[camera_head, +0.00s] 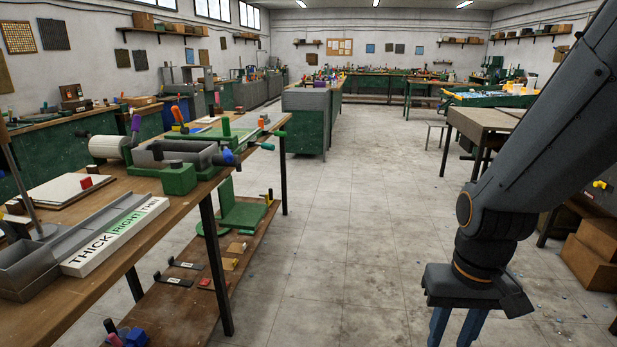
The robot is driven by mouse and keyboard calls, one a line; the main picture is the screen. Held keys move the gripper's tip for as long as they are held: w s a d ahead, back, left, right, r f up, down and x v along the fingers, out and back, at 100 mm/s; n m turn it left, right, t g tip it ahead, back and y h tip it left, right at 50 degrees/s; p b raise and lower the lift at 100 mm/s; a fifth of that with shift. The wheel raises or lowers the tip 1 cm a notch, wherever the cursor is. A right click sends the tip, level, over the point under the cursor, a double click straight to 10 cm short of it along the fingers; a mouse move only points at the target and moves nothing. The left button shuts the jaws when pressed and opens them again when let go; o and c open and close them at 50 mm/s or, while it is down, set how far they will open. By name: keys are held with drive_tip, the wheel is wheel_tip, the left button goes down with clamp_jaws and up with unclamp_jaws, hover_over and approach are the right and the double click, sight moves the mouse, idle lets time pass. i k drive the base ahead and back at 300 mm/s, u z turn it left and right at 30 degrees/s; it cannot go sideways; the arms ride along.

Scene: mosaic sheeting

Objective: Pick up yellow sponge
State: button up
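My gripper (454,336) points down over the open floor at the lower right, well to the right of that shelf. Its two blue fingers stand apart with floor between them. Their tips are cut off by the bottom edge, and nothing shows between the visible parts.
The lower shelf (255,232) also holds a green stand (238,214), dark flat pieces and a red block. The workbench top (135,186) above carries a white "THICK RIGHT THIN" block (115,237). Bench legs border the shelf. Cardboard boxes (592,262) sit right; the middle floor is clear.

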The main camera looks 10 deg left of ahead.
sight(175, 126)
drive_tip(key=u, duration=0.45)
drive_tip(key=i, duration=1.75)
drive_tip(key=u, duration=0.75)
drive_tip(key=i, duration=0.45)
drive_tip(key=z, duration=1.2)
drive_tip(key=i, duration=5.8)
